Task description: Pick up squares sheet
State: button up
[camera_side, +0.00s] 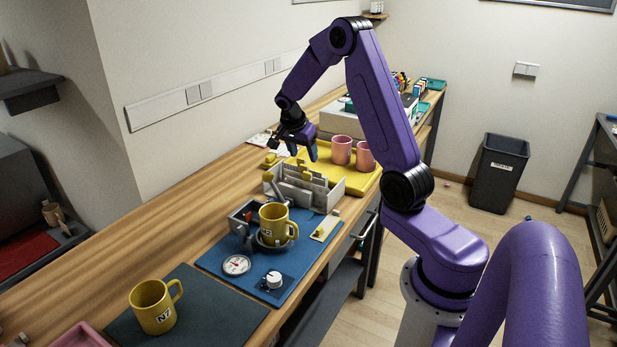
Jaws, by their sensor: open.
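My gripper (302,150) is open and empty, pointing down above the back of the sheet rack. The grey-white rack (322,199) stands on the bench and holds several upright pale sheets (297,178) between dividers. The pattern on each sheet is too small to tell, so I cannot say which one is the squares sheet. The fingertips look apart from the rack and sheets.
A yellow mug (274,222) sits in the press on a blue mat (213,262). Another yellow mug (152,308) stands on a dark mat (226,318). Two pink mugs (341,150) stand on a yellow tray (367,184) near my gripper. Bare wood (165,215) lies along the wall.

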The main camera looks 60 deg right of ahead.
aim_at(307, 173)
jog(key=shift+a+x, duration=0.2)
jog(key=shift+x, duration=2.1)
jog(key=shift+a+x, duration=0.2)
jog(key=shift+x, duration=2.05)
jog(key=shift+w+f, duration=0.1)
jog(key=shift+w, duration=0.05)
jog(key=c, duration=0.9)
